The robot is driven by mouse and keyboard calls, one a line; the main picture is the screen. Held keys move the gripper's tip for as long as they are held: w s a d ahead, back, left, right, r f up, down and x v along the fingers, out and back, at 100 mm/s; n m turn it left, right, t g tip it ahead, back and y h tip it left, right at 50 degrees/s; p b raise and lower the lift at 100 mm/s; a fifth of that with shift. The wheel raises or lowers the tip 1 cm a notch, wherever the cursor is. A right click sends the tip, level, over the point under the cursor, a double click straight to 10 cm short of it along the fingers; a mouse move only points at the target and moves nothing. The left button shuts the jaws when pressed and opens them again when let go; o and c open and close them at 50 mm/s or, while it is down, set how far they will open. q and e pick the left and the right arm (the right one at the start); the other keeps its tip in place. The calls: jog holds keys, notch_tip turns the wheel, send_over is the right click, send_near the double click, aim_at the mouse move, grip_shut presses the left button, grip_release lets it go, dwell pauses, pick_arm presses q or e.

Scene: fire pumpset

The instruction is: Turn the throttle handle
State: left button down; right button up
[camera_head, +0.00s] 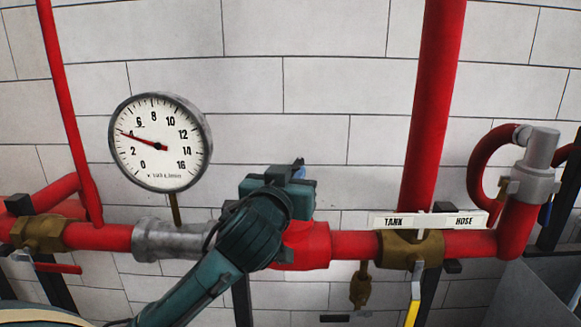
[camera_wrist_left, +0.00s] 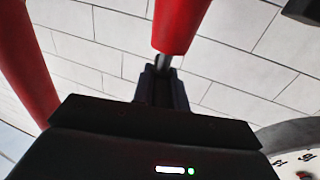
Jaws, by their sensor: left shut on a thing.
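My left gripper (camera_head: 294,180) is over the red valve body (camera_head: 304,244) on the horizontal pipe. In the left wrist view, its dark fingers (camera_wrist_left: 161,86) are shut at the end of a short metal stem (camera_wrist_left: 163,61) that comes out of a red part (camera_wrist_left: 180,22). The throttle handle is mostly hidden by the gripper. Only a small blue piece (camera_head: 299,163) shows above the fingers, and I cannot tell whether it is part of the handle. My right gripper is not in view.
A round pressure gauge (camera_head: 160,142) stands just left of my left gripper, its red needle near 4. A tall red pipe (camera_head: 433,110) rises on the right. A brass valve (camera_head: 411,248) with a yellow lever (camera_head: 413,305) sits under the TANK–HOSE plate (camera_head: 428,221). A tiled wall is behind.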

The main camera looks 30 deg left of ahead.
pick_arm(q)
jog(key=shift+d+n+g+y, duration=0.15)
jog(key=shift+n+g+y, duration=0.6)
jog(key=shift+y, duration=0.75)
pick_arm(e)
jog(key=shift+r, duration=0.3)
pick_arm(q)
jog(key=shift+n, duration=0.25)
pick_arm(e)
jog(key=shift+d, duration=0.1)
pick_arm(q)
jog(key=c, duration=1.4)
grip_release()
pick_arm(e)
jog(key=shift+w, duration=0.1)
